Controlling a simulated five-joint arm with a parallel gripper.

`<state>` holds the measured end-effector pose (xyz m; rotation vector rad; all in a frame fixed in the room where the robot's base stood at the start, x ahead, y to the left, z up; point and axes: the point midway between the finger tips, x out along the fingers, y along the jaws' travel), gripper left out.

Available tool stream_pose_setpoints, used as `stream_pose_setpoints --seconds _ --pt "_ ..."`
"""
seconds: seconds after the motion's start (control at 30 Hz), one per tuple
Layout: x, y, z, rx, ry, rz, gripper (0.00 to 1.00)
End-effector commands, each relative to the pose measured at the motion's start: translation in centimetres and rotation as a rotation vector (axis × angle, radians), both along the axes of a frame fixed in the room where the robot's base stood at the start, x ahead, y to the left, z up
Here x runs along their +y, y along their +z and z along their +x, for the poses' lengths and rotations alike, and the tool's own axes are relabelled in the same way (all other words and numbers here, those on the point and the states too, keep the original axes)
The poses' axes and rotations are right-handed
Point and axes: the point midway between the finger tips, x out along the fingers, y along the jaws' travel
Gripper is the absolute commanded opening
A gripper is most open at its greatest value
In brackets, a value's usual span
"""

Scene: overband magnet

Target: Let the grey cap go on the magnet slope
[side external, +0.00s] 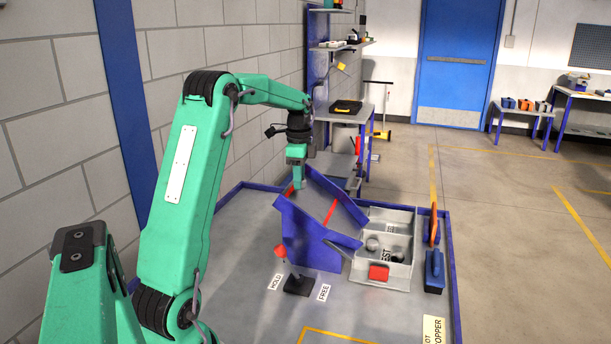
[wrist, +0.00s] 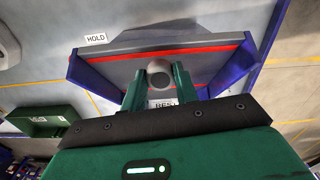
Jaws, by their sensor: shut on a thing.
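The magnet slope (side external: 318,200) is a tilted grey chute with blue side walls and red lines across it. In the wrist view its grey bed (wrist: 205,65) spreads beneath my fingers, with a red line along its far part. My gripper (side external: 298,183) is over the upper part of the slope, pointing down. In the wrist view my gripper (wrist: 159,80) is shut on the round grey cap (wrist: 159,71), which sits between the green fingertips. Whether the cap touches the bed cannot be told. In the side view the cap is too hidden to make out.
A grey divided bin (side external: 400,222) with dark round pieces and a red block (side external: 378,272) stands right of the slope. A black switch (side external: 298,285) lies in front, between HOLD and FREE labels. A green tray (wrist: 45,121) shows in the wrist view. Blue edging borders the table.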

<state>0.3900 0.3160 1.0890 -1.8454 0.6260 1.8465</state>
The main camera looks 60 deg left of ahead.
Motion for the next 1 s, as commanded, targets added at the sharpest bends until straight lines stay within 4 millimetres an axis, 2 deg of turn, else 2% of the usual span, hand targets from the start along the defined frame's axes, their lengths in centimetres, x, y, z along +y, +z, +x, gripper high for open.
stream_pose_setpoints --seconds 0.3,0.73,0.77,0.8,0.9,1.0 --pt "-0.99 -0.83 1.04 -0.002 -0.001 0.001 0.07" --pt "-1.16 -1.02 1.22 -0.002 0.0 0.001 0.07" --pt "-1.16 -1.01 1.22 -0.002 0.0 0.001 0.31" --pt "-1.16 -1.01 1.22 -0.002 0.0 0.001 0.39" --pt "-1.17 -1.02 1.21 -0.002 0.0 0.001 0.55" --pt "-1.16 -1.02 1.2 -0.001 0.0 0.002 0.55"
